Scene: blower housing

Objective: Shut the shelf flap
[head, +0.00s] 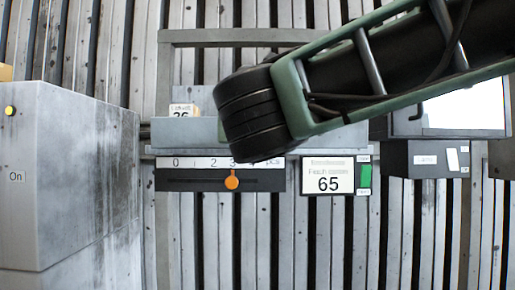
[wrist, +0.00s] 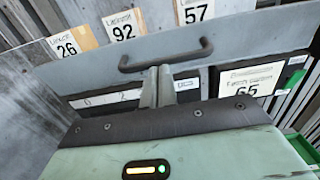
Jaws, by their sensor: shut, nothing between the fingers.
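The shelf flap is a plain grey panel (wrist: 225,45) with a dark bar handle (wrist: 190,54) in the wrist view. In the head view part of the grey panel (head: 183,133) shows left of my arm, which hides much of it. Tops of labelled boxes stick up behind the panel's upper edge. My gripper (wrist: 161,72) is shut and empty, its fingertips just below the middle of the handle. I cannot tell if they touch the handle or the panel. In the head view the fingers are hidden behind my arm.
Boxes marked 26 (wrist: 67,44), 92 (wrist: 123,28) and 57 (wrist: 197,11) stand behind the panel. Below are a number strip with an orange slider (head: 232,181) and a sign marked 65 (head: 328,178). A large grey cabinet (head: 60,190) stands at left, a dark box (head: 425,159) at right.

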